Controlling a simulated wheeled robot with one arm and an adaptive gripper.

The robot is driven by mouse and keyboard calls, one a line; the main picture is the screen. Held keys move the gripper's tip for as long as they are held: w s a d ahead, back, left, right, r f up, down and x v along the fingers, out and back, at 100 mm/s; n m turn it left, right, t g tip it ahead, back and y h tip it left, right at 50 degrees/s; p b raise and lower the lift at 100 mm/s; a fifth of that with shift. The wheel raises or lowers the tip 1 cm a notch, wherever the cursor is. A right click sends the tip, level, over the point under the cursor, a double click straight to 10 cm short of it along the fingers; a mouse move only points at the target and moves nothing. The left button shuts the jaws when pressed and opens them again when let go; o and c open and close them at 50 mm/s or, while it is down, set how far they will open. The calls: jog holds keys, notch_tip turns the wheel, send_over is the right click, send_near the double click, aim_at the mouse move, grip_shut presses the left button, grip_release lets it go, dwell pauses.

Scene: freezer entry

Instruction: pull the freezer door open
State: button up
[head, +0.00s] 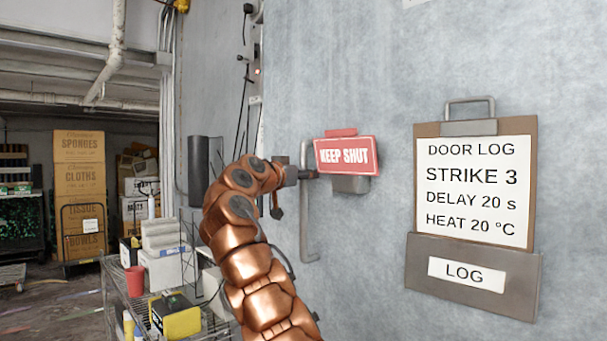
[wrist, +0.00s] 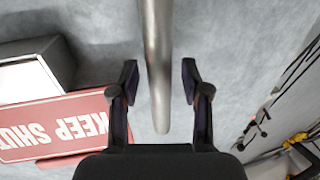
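The freezer door (head: 385,110) is the large grey panel filling the right of the head view; no open gap shows at its left edge. Its vertical metal handle (head: 304,228) stands left of the red sign. The handle (wrist: 157,60) also shows in the wrist view, coming down from the top edge. My gripper (head: 306,173) is at the upper part of the handle. In the wrist view my gripper (wrist: 159,82) is open, with one finger on each side of the bar. Gaps show between the bar and both fingers.
A red KEEP SHUT sign (head: 346,156) with a grey box (head: 350,185) is close right of my gripper. A door log board (head: 475,185) hangs further right. A wire rack (head: 165,290) with boxes stands left of my arm. Open floor lies far left.

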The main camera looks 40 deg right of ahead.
grip_shut()
dwell(0.4)
